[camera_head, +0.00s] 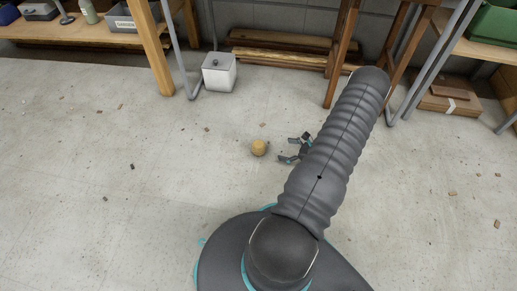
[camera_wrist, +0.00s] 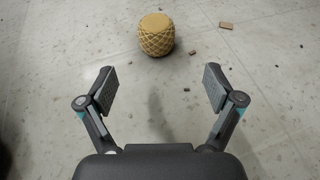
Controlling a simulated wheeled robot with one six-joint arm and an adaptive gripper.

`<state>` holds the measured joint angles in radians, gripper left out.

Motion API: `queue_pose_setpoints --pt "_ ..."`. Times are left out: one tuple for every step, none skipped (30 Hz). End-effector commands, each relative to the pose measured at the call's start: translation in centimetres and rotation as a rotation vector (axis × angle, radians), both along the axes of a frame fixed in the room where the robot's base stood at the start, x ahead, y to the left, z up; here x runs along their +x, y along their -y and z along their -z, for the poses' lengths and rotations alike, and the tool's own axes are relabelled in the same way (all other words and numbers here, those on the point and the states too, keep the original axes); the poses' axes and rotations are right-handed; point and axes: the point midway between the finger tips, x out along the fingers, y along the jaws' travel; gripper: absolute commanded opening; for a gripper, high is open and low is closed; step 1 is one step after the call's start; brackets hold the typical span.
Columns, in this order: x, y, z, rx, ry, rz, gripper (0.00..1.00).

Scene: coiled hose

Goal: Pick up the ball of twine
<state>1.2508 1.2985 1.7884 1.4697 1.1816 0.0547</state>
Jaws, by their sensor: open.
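The ball of twine (camera_head: 258,147) is a small yellow-tan ball on the grey floor near the middle of the head view. In the wrist view it shows as a yellow, criss-cross wound ball (camera_wrist: 156,35), beyond the fingertips and roughly centred between them. My gripper (camera_head: 290,149) is just to the right of the ball in the head view, with its fingers pointing left toward it. In the wrist view my gripper (camera_wrist: 160,86) is wide open and empty, with bare floor between the fingers.
Small brown chips (camera_wrist: 226,25) are scattered on the floor. A white bin (camera_head: 219,75) stands behind, near a wooden bench leg (camera_head: 152,50). Planks (camera_head: 280,50) lie along the wall. Benches stand left and right at the back. The floor around the ball is mostly clear.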

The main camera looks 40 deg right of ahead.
Motion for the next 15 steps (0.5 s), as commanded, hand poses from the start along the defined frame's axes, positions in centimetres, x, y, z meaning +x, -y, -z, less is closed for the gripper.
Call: queue_pose_setpoints --pt "0.1 -0.1 0.4 0.003 0.0 0.006 0.91" --pt "0.3 -0.2 0.5 0.005 0.0 0.007 0.91" --pt "0.7 -0.3 0.8 0.007 -0.001 0.008 0.91" --pt "1.1 -0.5 0.9 0.007 -0.001 0.008 0.91" --pt "1.5 -0.7 1.1 0.007 -0.001 0.006 0.91" --pt "2.1 -1.0 1.4 0.007 -0.001 0.006 0.91" --pt "2.6 -1.2 1.6 0.007 -0.001 0.006 0.91" --pt "3.1 -1.4 1.8 0.006 0.0 0.005 0.91" --pt "3.8 -1.6 2.1 0.005 0.0 0.005 0.91" --pt "4.2 -1.8 2.3 0.005 0.0 0.005 0.91" --pt "4.7 -2.1 2.5 0.005 0.0 0.005 0.91" --pt "5.2 -2.3 2.7 0.005 0.0 0.006 0.91" --pt "5.5 -2.4 2.9 0.006 0.0 0.005 0.91" --pt "5.9 -2.6 3.0 0.005 0.0 0.006 0.91" --pt "6.3 -2.7 3.2 0.005 0.0 0.007 0.91"
